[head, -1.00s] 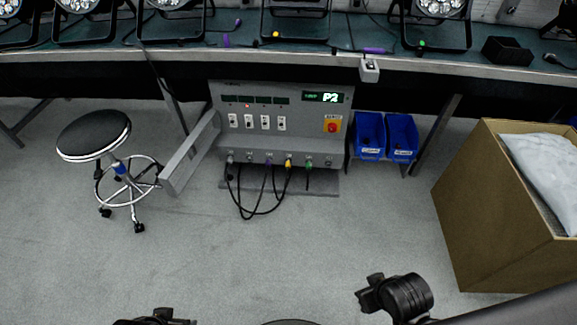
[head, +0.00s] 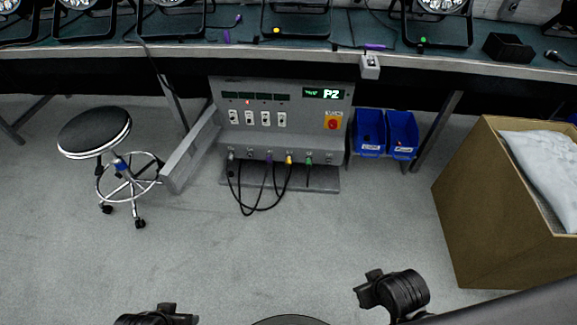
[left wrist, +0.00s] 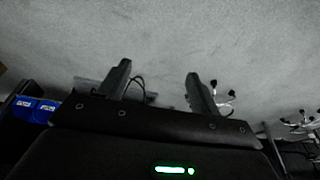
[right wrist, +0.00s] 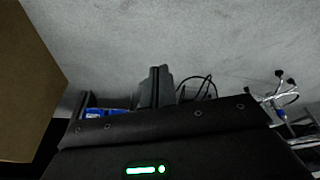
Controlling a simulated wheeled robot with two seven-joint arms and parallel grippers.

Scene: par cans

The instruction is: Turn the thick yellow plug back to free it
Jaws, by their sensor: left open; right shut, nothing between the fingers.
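The thick yellow plug (head: 289,160) sits in a socket row on the lower front of the grey control box (head: 238,140), with a black cable hanging from it. A purple plug (head: 269,157) is to its left and a green plug (head: 308,161) to its right. In the left wrist view my left gripper (left wrist: 158,80) is open and empty, with floor between its fingers. In the right wrist view my right gripper (right wrist: 157,72) is shut and empty. Both grippers are far from the plug. In the head view only dark parts of my arms show at the bottom edge.
A round black stool (head: 94,132) stands left of the box. Two blue bins (head: 402,136) hang to its right. A large cardboard box (head: 480,215) stands at the right. A bench (head: 400,62) with stage lights runs above. The floor before the box is clear.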

